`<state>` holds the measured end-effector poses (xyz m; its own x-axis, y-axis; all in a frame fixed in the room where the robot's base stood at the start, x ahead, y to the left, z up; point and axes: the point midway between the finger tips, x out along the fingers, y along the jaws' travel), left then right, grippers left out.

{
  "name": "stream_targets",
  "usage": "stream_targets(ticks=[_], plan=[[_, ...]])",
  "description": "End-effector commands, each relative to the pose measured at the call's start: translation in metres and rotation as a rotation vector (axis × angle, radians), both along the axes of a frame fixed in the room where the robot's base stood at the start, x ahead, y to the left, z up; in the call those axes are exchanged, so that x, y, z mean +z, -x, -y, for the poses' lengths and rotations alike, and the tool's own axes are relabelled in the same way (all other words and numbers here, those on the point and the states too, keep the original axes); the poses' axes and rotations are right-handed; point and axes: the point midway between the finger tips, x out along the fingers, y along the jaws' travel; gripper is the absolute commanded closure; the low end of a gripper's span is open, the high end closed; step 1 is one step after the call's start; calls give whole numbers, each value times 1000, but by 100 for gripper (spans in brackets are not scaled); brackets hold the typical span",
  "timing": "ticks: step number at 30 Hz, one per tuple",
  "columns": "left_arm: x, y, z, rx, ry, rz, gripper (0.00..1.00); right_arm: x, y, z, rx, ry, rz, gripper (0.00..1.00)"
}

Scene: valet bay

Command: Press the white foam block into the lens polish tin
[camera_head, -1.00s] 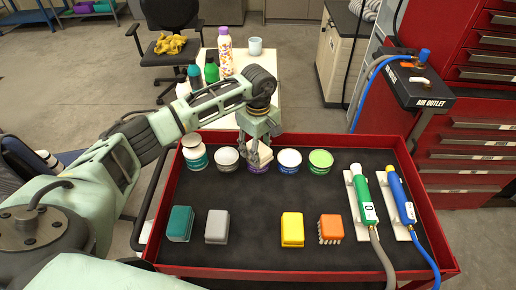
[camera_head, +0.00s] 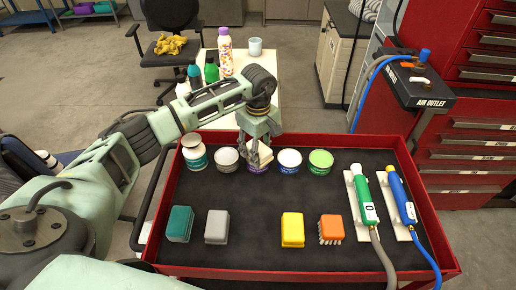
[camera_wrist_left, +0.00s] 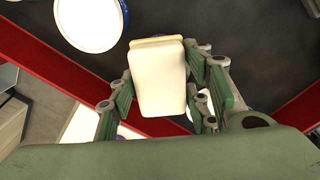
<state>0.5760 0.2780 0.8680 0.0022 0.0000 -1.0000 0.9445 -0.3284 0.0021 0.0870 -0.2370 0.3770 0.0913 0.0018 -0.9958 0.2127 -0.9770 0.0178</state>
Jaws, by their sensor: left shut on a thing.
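My left gripper (camera_head: 257,153) is shut on the white foam block (camera_head: 262,155) over the back row of tins on the red cart. In the left wrist view the cream-white block (camera_wrist_left: 157,85) stands between the green fingers, with a yellowish edge at its far end. Directly below or around the block is a tin with a purple label (camera_head: 257,169), mostly hidden by the block and gripper. I cannot read its label, nor tell whether the block touches the tin or is inside it. My right gripper is not in view.
Beside it stand a white-topped tin (camera_head: 227,158), a blue-labelled tin (camera_head: 290,161), a green-topped tin (camera_head: 320,162) and a white jar (camera_head: 194,152). In front lie teal (camera_head: 179,224), grey (camera_head: 216,227), yellow (camera_head: 292,229) and orange (camera_head: 330,228) blocks. Two air tools (camera_head: 367,197) lie right.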

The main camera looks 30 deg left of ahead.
Motion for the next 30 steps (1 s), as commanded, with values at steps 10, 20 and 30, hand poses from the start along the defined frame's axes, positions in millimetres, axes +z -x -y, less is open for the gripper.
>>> stream_targets(ticks=[10, 20, 30], plan=[[12, 1, 0, -1, -1, -3, 76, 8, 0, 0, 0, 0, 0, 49], [39, 0, 0, 0, 0, -1, 76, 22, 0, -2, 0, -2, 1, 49], [66, 0, 0, 0, 0, -1, 76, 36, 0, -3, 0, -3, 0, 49]])
